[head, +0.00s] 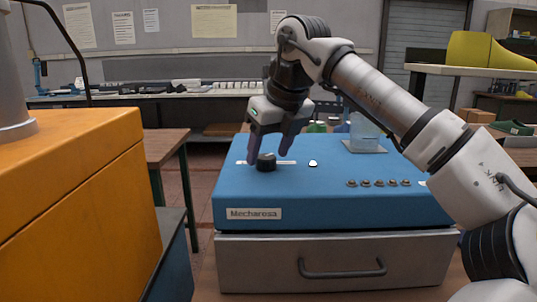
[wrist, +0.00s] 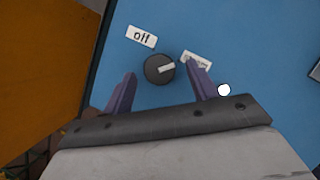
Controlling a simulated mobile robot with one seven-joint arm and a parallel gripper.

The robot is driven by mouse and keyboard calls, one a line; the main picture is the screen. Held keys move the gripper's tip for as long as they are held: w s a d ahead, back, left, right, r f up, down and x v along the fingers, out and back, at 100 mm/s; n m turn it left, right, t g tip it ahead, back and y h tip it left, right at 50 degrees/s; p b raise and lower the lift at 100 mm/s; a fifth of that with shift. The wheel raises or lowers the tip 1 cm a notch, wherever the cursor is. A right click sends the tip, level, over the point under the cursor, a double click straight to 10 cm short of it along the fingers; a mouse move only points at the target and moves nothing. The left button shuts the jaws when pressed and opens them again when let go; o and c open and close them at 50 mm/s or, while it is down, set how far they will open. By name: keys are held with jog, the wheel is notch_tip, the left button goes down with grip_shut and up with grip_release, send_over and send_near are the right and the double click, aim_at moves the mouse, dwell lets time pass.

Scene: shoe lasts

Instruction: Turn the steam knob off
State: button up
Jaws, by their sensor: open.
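The steam knob (head: 266,162) is a dark round knob on top of the blue machine (head: 330,210). In the wrist view the knob (wrist: 159,69) has a pale pointer bar aimed right, toward a label (wrist: 196,62) that is partly covered by a finger and seems to read "steam". A white "Off" label (wrist: 141,36) lies at the knob's upper left. My gripper (head: 268,150) is open above the knob, its purple fingers apart. In the wrist view my gripper (wrist: 163,85) has one finger on each side of the knob's near edge, with gaps showing.
An orange cabinet (head: 70,195) stands close on the left. The machine top also has a white button (head: 313,163), a row of several small knobs (head: 378,183) and a clear container (head: 366,135). A drawer with a handle (head: 342,273) is below.

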jog(key=shift+w+a+f, duration=0.15)
jog(key=shift+f, duration=0.35)
jog(key=c, duration=1)
